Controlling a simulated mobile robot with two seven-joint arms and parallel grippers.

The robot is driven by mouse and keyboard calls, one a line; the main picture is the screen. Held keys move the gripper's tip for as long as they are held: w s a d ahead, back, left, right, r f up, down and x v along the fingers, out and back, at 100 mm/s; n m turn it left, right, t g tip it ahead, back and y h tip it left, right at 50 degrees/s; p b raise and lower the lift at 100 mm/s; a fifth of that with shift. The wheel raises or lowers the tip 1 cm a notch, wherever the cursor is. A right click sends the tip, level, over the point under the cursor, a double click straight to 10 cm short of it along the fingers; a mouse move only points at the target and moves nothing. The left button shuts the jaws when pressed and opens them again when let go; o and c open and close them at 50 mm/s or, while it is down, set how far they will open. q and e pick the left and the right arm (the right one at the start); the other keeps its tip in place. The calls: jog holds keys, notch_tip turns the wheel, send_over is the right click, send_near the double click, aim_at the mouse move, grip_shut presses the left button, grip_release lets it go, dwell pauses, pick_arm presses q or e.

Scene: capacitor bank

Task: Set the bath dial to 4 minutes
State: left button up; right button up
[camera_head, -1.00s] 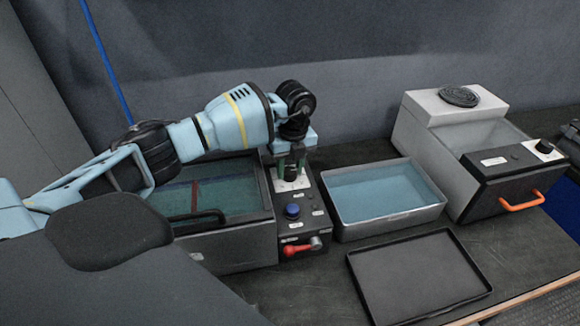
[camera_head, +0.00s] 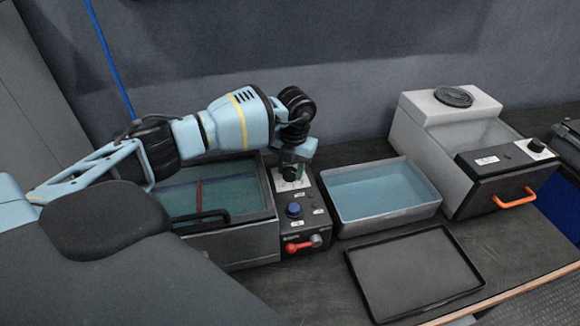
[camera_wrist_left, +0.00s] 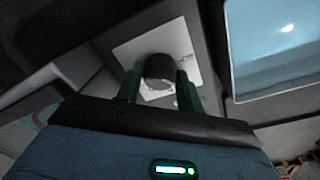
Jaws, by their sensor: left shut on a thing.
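The bath dial is a dark round knob (camera_wrist_left: 160,68) on a white plate, seen in the left wrist view between two green fingers. In the head view the dial (camera_head: 290,173) sits at the back of the black control panel (camera_head: 308,216), right of the bath (camera_head: 235,228). My left gripper (camera_wrist_left: 160,82) is shut on the dial, a finger on each side. The arm partly covers the dial plate in the head view, and its markings are too small to read. My right gripper is not in view.
A blue button (camera_head: 293,209) and a red-handled lever (camera_head: 299,246) are on the panel's front part. A water-filled tray (camera_head: 388,219), an empty black tray (camera_head: 420,312) and a grey unit with an orange handle (camera_head: 514,199) stand to the right.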

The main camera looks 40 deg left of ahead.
aim_at(291, 173)
pick_arm(q)
jog(key=m, duration=0.3)
jog(key=shift+r+m, duration=0.1)
jog(key=shift+m, duration=0.2)
jog(key=m, duration=0.4)
jog(key=shift+t, duration=0.3)
jog(key=shift+m, duration=0.3)
jog(key=o, duration=1)
jog(key=shift+s+d+r, duration=0.1)
jog(key=shift+r, duration=1.85)
jog(key=shift+s+d+r, duration=0.1)
jog(key=shift+r, duration=1.85)
jog(key=shift+f, duration=0.1)
